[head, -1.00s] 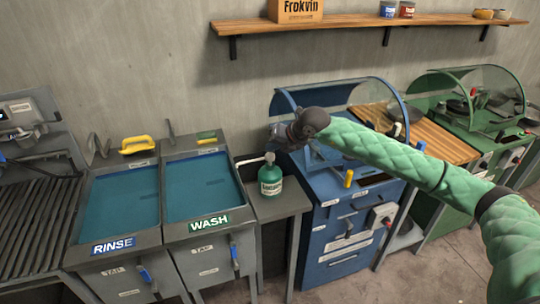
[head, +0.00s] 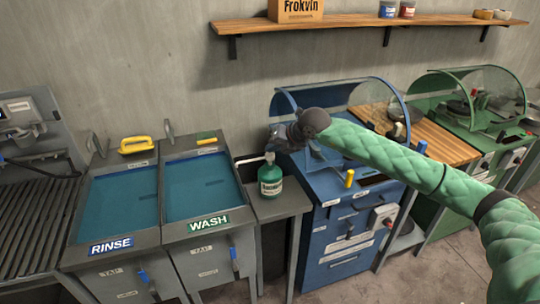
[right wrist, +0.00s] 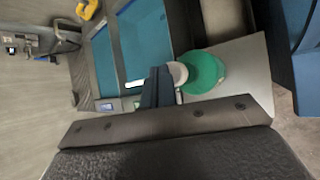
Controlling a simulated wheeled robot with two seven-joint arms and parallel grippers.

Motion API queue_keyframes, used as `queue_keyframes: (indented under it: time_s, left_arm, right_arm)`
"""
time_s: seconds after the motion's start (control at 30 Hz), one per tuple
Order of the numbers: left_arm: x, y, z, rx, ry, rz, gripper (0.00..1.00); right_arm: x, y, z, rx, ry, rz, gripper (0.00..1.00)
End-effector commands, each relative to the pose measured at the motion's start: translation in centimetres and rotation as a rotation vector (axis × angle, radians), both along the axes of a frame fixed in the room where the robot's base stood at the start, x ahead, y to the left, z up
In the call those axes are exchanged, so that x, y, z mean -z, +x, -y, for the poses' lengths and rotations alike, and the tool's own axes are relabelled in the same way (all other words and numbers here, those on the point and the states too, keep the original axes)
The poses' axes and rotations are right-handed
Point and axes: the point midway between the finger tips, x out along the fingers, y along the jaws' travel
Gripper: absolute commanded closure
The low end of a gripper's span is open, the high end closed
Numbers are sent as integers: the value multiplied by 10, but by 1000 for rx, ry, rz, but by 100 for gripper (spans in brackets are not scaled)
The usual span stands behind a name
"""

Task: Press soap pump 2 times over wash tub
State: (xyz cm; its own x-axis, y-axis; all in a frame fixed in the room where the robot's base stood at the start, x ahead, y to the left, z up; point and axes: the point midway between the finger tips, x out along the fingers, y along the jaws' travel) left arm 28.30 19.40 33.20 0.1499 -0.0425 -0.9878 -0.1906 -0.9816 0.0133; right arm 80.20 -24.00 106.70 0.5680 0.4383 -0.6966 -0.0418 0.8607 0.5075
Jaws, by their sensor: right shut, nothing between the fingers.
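The green soap bottle (head: 270,182) stands upright on a grey side table, with its white pump nozzle (head: 250,160) pointing left toward the wash tub (head: 200,188). The tub is blue inside and carries a green WASH label. My right gripper (head: 270,147) is shut and empty, just above the pump head. In the right wrist view its dark fingers (right wrist: 158,86) show beside the white pump cap (right wrist: 178,73) and the green bottle (right wrist: 206,72). I cannot tell whether they touch the cap. My left gripper is not in view.
A RINSE tub (head: 118,203) adjoins the wash tub on the left, with a yellow-handled tool (head: 137,145) behind it. A blue hooded machine (head: 345,220) stands right of the side table (head: 285,205). A wooden shelf (head: 350,27) hangs above.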

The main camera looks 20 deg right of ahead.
Motion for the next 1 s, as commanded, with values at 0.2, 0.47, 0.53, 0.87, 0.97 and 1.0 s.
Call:
queue_keyframes:
  time_s: [0.2,0.47,0.53,0.87,0.97,1.0]
  left_arm:
    - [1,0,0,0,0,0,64]
    - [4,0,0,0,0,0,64]
    - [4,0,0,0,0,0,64]
    - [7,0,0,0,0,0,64]
    - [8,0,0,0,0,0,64]
    - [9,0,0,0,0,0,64]
  right_arm:
    - [1,0,0,0,0,0,100]
    - [4,0,0,0,0,0,100]
    - [5,0,0,0,0,0,100]
    - [8,0,0,-1,0,-1,100]
    - [9,0,0,0,-1,-1,100]
    - [10,0,0,0,-1,-1,100]
